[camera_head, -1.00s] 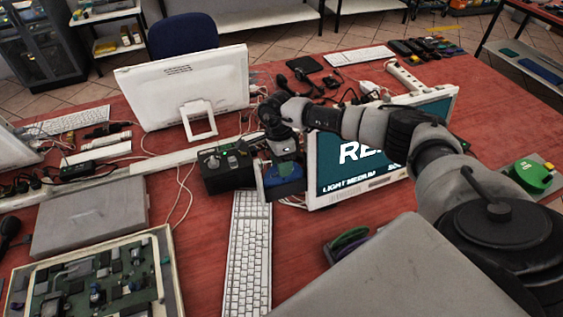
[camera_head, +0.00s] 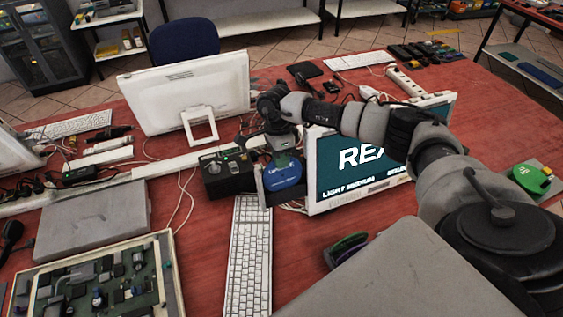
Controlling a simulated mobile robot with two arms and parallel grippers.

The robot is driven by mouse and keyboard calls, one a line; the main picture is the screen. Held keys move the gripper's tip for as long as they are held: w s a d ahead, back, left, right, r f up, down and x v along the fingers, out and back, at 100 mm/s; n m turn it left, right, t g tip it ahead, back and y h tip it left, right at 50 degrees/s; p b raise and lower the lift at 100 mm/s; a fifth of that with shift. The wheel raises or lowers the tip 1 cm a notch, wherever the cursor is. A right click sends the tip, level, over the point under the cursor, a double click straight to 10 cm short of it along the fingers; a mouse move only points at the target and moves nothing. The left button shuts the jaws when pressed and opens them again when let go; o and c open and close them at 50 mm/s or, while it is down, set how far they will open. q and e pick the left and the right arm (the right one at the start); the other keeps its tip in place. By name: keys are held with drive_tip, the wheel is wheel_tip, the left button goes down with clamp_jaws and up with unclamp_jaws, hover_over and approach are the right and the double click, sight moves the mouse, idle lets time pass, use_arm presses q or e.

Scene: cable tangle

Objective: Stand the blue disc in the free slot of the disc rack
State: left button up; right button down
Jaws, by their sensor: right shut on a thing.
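The blue disc (camera_head: 286,174) is in my right gripper (camera_head: 281,183), above the table just left of the lit monitor. The gripper is shut on it, and the fingers cover part of it. The disc rack (camera_head: 329,257) is at the lower middle, with a green disc (camera_head: 350,240) and a purple disc (camera_head: 352,252) standing in it. A grey part in front hides much of the rack, and I cannot make out its free slot. The gripper is up and left of the rack, well apart from it. My left gripper is not in view.
A white keyboard (camera_head: 250,262) lies left of the rack. A black box (camera_head: 226,172) stands close left of the held disc, and the lit monitor (camera_head: 335,175) close right. Red tabletop (camera_head: 298,235) is clear between keyboard and rack.

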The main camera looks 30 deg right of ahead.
drive_tip(key=p+v, duration=0.3)
drive_tip(key=v, duration=0.6)
drive_tip(key=shift+r, duration=0.3)
idle(0.3)
drive_tip(key=shift+a, duration=0.1)
